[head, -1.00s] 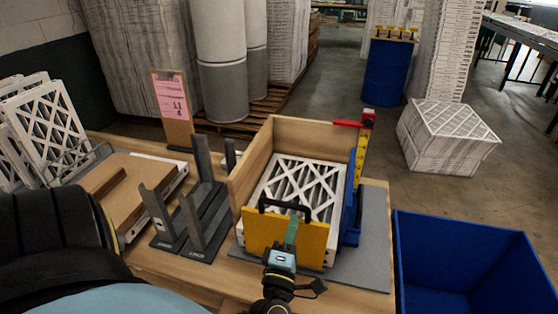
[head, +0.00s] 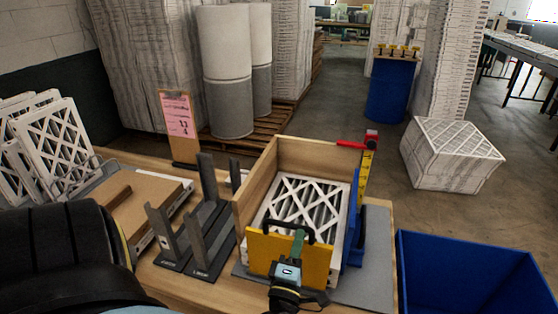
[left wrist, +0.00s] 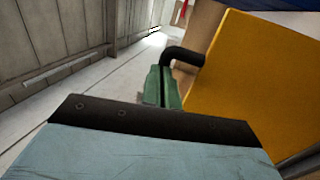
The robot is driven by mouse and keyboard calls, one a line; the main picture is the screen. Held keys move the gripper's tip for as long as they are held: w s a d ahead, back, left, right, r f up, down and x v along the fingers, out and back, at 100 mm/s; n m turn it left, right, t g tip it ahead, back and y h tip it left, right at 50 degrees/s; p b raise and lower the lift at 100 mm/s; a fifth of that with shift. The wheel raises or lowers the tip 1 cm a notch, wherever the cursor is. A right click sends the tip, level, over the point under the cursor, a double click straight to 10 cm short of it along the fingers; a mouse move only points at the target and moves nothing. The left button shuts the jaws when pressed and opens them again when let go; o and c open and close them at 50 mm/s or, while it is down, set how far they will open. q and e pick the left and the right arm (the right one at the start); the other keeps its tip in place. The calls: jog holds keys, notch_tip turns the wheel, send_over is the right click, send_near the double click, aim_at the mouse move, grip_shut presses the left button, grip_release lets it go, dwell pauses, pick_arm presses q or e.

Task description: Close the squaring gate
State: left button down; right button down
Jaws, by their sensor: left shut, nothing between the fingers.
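The squaring gate is a yellow panel (head: 318,264) with a black handle (head: 268,228). It stands across the near side of the wooden box (head: 255,190), in front of the white pleated filters (head: 305,200). In the left wrist view the yellow panel (left wrist: 255,85) fills the right side, with its black handle (left wrist: 182,54) near the middle. My left gripper (head: 299,238) is shut, its green fingers in front of the panel by the handle. The fingers (left wrist: 161,82) are together with nothing between them; I cannot tell if they touch the handle. My right gripper is out of view.
A blue stop (head: 353,225) and a yellow ruler with a red clamp (head: 366,165) are at the box's right. Dark metal brackets (head: 200,235) stand to its left. A blue bin (head: 470,270) is at the lower right. A grey mat (head: 378,250) lies bare beside the box.

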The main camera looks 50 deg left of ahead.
pick_arm(q)
jog(key=r+b+v, duration=0.1)
jog(key=b+v, duration=0.1)
jog(key=v, duration=1.1)
jog(key=s+d+f+m+g+h+b, duration=0.15)
jog(key=d+f+m+h, duration=0.4)
jog(key=f, duration=0.95)
jog(key=s+d+f+m+g+h+b, duration=0.1)
jog(key=d+f+m+g+h+b, duration=0.35)
jog(key=f+m, duration=0.85)
jog(key=s+a+f+m+g+h+b, duration=0.1)
jog(key=s+f+m+g, duration=0.15)
jog(key=s+f, duration=0.45)
jog(key=s+a+f+m+g+h, duration=0.1)
jog(key=s+a+f+g+h, duration=0.15)
jog(key=f, duration=0.75)
jog(key=s+a+f+m+g+y+b, duration=0.1)
jog(key=s+a+f+m+g, duration=0.1)
jog(key=s, duration=0.5)
jog(key=s+a+f+m+g+y, duration=0.1)
jog(key=s+a+f+m+g, duration=0.1)
jog(key=s+f+g, duration=0.2)
notch_tip(320, 180, down, 2)
jog(key=s, duration=0.3)
jog(key=shift+m+b, duration=0.3)
jog(key=shift+b, duration=0.05)
